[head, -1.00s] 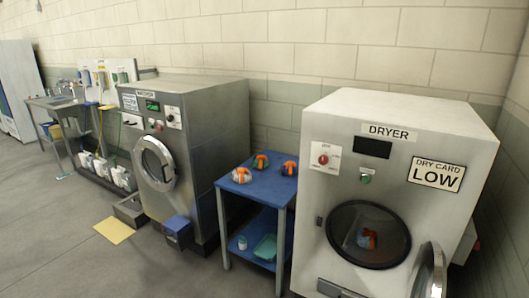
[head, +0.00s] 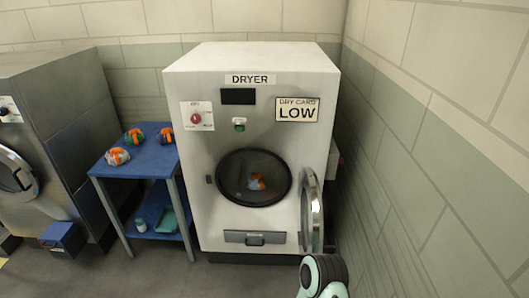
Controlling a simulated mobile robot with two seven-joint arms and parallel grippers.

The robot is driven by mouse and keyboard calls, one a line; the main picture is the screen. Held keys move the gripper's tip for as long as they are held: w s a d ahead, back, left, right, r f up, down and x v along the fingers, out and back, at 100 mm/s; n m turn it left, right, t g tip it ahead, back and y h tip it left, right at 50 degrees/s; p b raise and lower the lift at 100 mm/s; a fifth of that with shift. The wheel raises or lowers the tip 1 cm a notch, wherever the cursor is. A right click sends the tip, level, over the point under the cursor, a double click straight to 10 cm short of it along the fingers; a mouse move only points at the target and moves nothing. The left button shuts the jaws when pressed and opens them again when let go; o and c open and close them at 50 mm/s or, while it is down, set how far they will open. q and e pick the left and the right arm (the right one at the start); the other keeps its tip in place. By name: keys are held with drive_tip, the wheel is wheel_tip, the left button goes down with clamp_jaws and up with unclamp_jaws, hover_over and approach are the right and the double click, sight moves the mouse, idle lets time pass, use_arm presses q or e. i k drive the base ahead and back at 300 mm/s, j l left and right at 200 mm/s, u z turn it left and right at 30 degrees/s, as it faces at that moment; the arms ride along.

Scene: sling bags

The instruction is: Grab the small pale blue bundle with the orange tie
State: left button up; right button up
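A small bundle with an orange tie (head: 257,181) lies inside the dryer drum, seen through the round opening; its cloth looks pale blue-grey, but it is small and shaded. Three more orange-tied bundles lie on the blue table: a whitish one (head: 117,156) at the front left, a green one (head: 133,137) behind it and a dark blue one (head: 165,135) at the right. Neither gripper shows; only a part of my arm is in view at the bottom, right of centre.
The white dryer (head: 215,150) has its round door (head: 312,210) swung open to the right, near the wall. The blue table (head: 150,158) stands left of it, with a teal tray (head: 167,221) on its lower shelf. A steel washer (head: 60,130) is farther left. Floor before the dryer is clear.

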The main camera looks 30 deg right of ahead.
sight(256, 181)
drive_tip(key=z, duration=0.2)
drive_tip(key=i+j+z, duration=0.2)
drive_tip(key=i+z, duration=0.25)
drive_tip(key=i+j+z, duration=0.4)
drive_tip(key=k+l, duration=0.1)
